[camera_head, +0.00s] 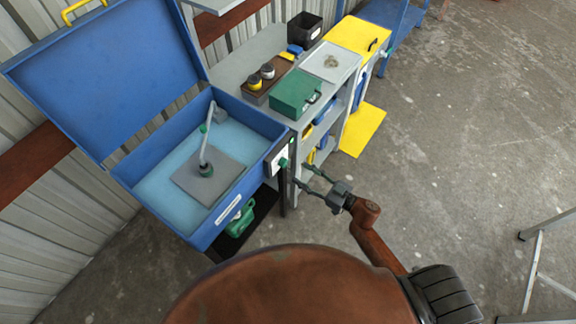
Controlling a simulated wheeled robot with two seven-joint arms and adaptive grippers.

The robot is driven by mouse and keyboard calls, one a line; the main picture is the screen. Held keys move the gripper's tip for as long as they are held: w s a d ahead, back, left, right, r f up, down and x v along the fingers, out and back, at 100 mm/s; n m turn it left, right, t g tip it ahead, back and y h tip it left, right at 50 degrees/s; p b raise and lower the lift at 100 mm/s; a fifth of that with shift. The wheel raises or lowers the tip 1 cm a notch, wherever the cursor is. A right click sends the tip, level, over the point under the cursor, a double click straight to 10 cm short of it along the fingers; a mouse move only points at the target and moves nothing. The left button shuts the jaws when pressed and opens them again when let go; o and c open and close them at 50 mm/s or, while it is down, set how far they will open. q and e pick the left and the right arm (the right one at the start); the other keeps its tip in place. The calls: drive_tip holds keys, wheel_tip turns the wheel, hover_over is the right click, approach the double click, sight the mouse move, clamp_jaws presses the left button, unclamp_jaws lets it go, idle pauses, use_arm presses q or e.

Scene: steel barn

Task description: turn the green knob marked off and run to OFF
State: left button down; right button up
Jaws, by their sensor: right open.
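The green knob (283,162) sits on a pale switch panel (277,156) at the right front corner of the blue open-lidded washer (240,195). Its marks and the way it points are too small to read. My right gripper (304,178) is just right of the knob, with its two fingers spread and pointing left toward the panel. It looks empty and apart from the knob. My left gripper is not in view.
The concrete floor at right is mostly clear.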

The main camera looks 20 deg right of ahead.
sight(286, 164)
drive_tip(key=x, duration=0.6)
drive_tip(key=shift+w+a, duration=0.3)
drive_tip(key=shift+w, duration=0.1)
drive_tip(key=shift+w+a, duration=0.15)
drive_tip(key=shift+w, duration=0.05)
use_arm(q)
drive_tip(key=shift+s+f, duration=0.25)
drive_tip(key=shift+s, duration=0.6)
use_arm(e)
drive_tip(key=shift+c, duration=0.5)
drive_tip(key=c, duration=1)
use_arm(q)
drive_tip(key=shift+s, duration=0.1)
use_arm(e)
drive_tip(key=shift+c, duration=0.2)
